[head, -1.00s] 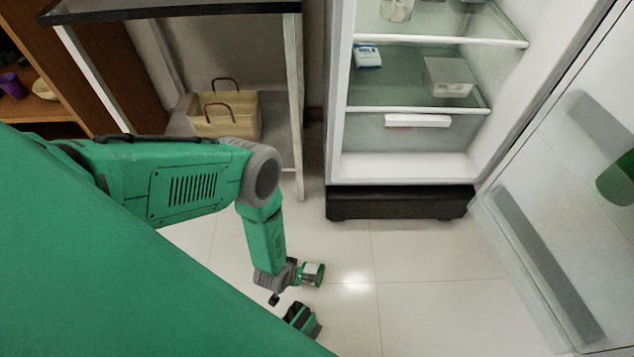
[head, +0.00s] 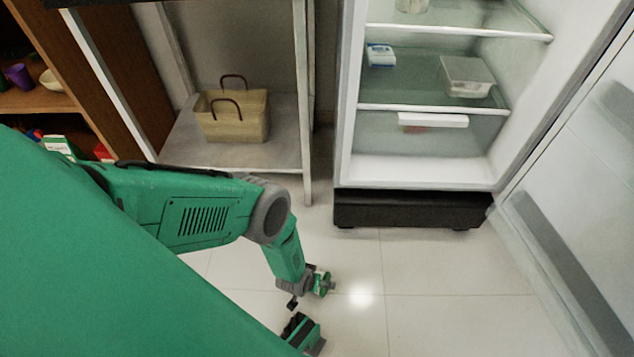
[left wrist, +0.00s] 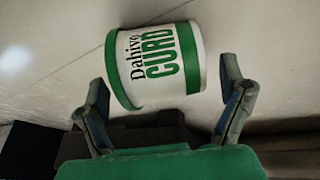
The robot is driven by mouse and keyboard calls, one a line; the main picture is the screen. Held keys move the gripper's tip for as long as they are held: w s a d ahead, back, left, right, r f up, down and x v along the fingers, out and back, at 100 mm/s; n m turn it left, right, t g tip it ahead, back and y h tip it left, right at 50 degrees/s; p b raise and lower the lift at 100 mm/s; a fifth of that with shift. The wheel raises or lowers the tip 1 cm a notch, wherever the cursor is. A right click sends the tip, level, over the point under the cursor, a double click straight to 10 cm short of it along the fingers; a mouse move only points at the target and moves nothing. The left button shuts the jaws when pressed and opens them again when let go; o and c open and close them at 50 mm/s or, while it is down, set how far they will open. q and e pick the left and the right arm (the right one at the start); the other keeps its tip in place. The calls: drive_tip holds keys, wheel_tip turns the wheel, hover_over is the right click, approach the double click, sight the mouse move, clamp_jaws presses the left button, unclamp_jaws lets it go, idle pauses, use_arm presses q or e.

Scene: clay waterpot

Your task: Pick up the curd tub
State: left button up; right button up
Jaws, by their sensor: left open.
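The curd tub (head: 324,284) is a small white tub with green bands, low in front of the fridge over the tiled floor. In the left wrist view the tub (left wrist: 155,65) is large, with "Dahivo CURD" lettering running up its side. I cannot tell whether it stands or lies. My left gripper (head: 302,285) is open and close to the tub. In the left wrist view its fingers (left wrist: 166,85) are spread, one toward each end of the tub, with a gap to it. My right gripper is not identifiable.
The open fridge (head: 425,170) stands ahead, with a small blue-white pack (head: 381,56) and a lidded container (head: 467,76) on a shelf. A basket (head: 232,117) sits on a rack at left. The floor (head: 450,290) to the right is clear.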

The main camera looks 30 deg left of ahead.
use_arm(q)
drive_tip(key=shift+a, duration=0.15)
drive_tip(key=c, duration=1.5)
drive_tip(key=shift+r, duration=0.1)
drive_tip(key=shift+c, duration=0.9)
